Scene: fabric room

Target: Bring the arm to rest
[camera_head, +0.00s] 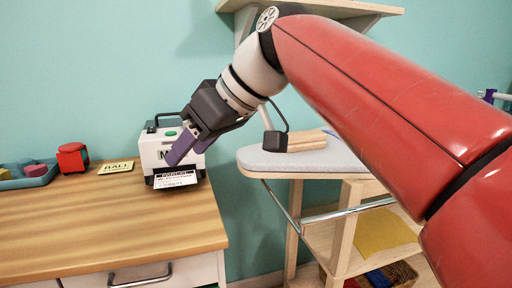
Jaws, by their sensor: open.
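My arm, with red and white links, reaches in from the right of the head view. My gripper (183,149) is dark with purple-grey fingers and points down to the left. It is open, and no object shows between its fingers. It appears in front of a white label printer (153,141) with a black handle and a green button, and covers part of it. A printed label (175,180) sticks out at the printer's front. I cannot tell how far the fingers are from the printer.
The printer stands on a wooden counter (100,230) with a yellow label (115,167), a red object (72,158) and a blue tray (25,180). An ironing board (300,165) stands right, below the arm. A wall shelf (350,8) is above. The counter's front is clear.

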